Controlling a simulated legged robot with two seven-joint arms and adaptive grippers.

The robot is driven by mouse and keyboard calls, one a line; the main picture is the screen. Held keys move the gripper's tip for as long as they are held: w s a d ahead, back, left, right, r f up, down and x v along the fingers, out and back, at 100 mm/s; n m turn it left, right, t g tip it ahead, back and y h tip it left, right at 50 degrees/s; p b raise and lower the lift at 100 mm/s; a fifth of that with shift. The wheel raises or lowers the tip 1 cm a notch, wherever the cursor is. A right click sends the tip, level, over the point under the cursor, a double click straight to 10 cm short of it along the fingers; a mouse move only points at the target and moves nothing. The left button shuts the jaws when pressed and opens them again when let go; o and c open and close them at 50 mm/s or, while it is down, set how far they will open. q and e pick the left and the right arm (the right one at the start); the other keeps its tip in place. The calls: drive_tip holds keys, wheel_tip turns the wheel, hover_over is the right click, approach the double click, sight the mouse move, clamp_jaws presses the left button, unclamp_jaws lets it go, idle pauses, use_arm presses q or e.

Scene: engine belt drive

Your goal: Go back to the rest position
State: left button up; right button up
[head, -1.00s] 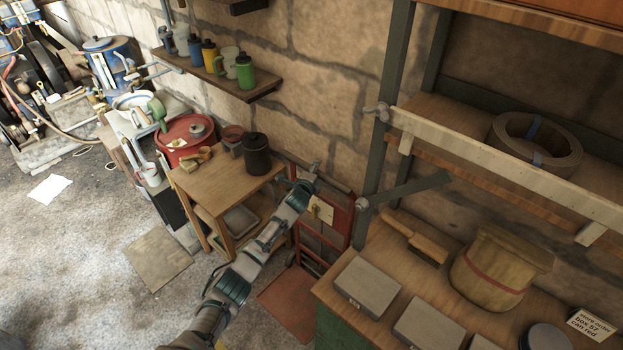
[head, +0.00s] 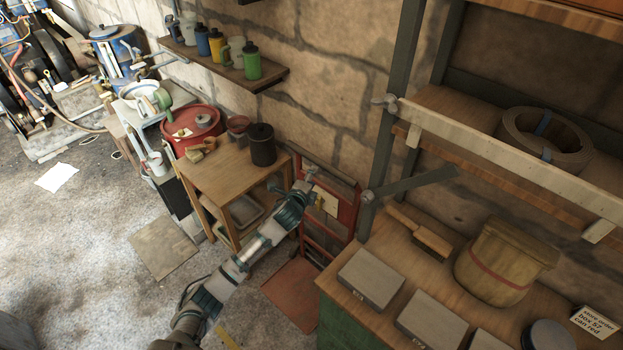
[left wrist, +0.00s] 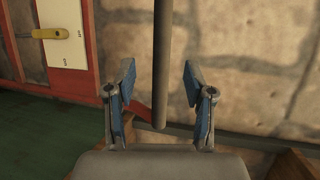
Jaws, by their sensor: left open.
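My left gripper (head: 312,171) is near the middle of the head view, in front of the stone wall and just above a red frame (head: 343,222). In the left wrist view its two blue-padded fingers (left wrist: 160,78) stand wide apart. A dark upright bar (left wrist: 161,60) shows in the gap between them; I cannot tell whether it is between the fingers or behind them. The gripper holds nothing that I can see. My right gripper is in neither view.
A wooden side table (head: 215,170) with a black canister (head: 262,145) is left of my arm. Open floor lies left.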

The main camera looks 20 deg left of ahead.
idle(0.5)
use_arm(q)
drive_tip(key=s+a+f+n+g, duration=0.1)
drive_tip(key=s+f+n+g, duration=0.15)
drive_tip(key=f, duration=0.85)
drive_tip(key=s+a+f+n+g, duration=0.15)
drive_tip(key=s+f, duration=0.25)
drive_tip(key=f, duration=0.8)
drive_tip(key=s+f+n+g, duration=0.45)
drive_tip(key=s+f, duration=1.25)
drive_tip(key=f, duration=0.5)
drive_tip(key=s+d+f+n+g, duration=0.1)
drive_tip(key=s+f, duration=0.4)
drive_tip(key=s, duration=0.9)
drive_tip(key=s+d+f+n+g, duration=0.1)
drive_tip(key=s+f+n+g, duration=0.2)
drive_tip(key=s, duration=1.2)
drive_tip(key=s+d+f+n+g, duration=0.2)
drive_tip(key=s+f+n, duration=0.2)
drive_tip(key=s+f, duration=0.5)
drive_tip(key=s, duration=0.5)
drive_tip(key=shift+s+f, duration=0.25)
drive_tip(key=shift+s, duration=0.1)
drive_tip(key=shift+d, duration=0.1)
